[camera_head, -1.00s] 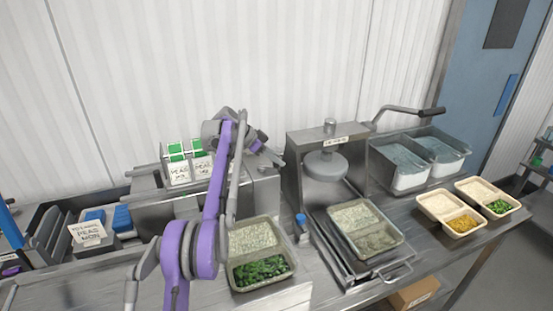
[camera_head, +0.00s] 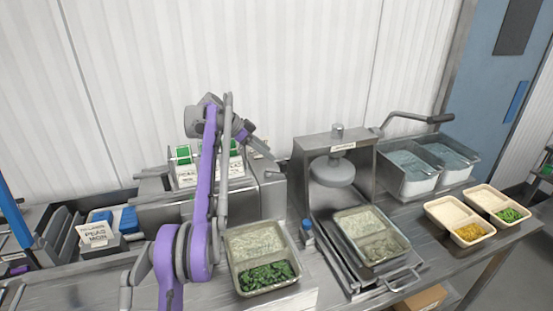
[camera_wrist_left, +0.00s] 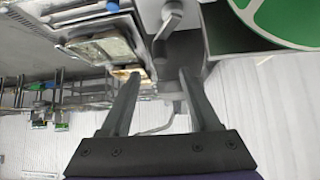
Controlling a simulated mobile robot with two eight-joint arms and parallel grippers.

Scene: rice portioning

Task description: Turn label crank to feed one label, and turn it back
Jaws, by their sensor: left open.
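The label machine (camera_head: 271,190) is a grey metal box with green label rolls (camera_head: 184,156) and white printed labels on it, left of centre in the head view. My left arm passes in front and hides part of it. My left gripper (camera_head: 259,148) is over the machine's right part, small and hard to make out. In the left wrist view, my left gripper (camera_wrist_left: 157,73) is open and empty. A grey crank handle (camera_wrist_left: 170,22) shows beyond and between the fingertips, apart from them. A green roll disc (camera_wrist_left: 283,20) is at the upper right. My right gripper is out of view.
A tray of rice and greens (camera_head: 262,258) sits on the counter right of my arm. A press (camera_head: 336,172) with another filled tray (camera_head: 371,236) stands to its right. Two filled beige trays (camera_head: 460,219) are at far right. Blue-topped bins (camera_head: 128,219) are left.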

